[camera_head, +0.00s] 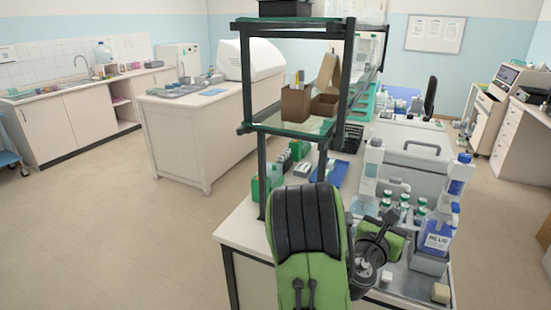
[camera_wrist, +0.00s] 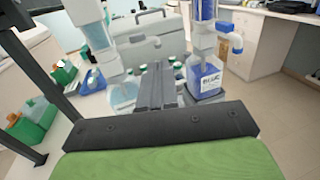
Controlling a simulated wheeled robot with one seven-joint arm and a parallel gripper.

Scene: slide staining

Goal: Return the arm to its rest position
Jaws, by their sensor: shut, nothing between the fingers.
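My green and black arm (camera_head: 310,262) stands in the lower middle of the head view, in front of the bench.
The white bench (camera_head: 237,228) carries a dark-framed shelf (camera_head: 262,165) close to the arm's left. A grey case (camera_head: 410,150), several capped bottles and a blue-labelled bottle (camera_head: 437,238) crowd its right side. Green containers (camera_wrist: 27,130) show at left in the wrist view. The floor (camera_head: 110,230) at left is clear.

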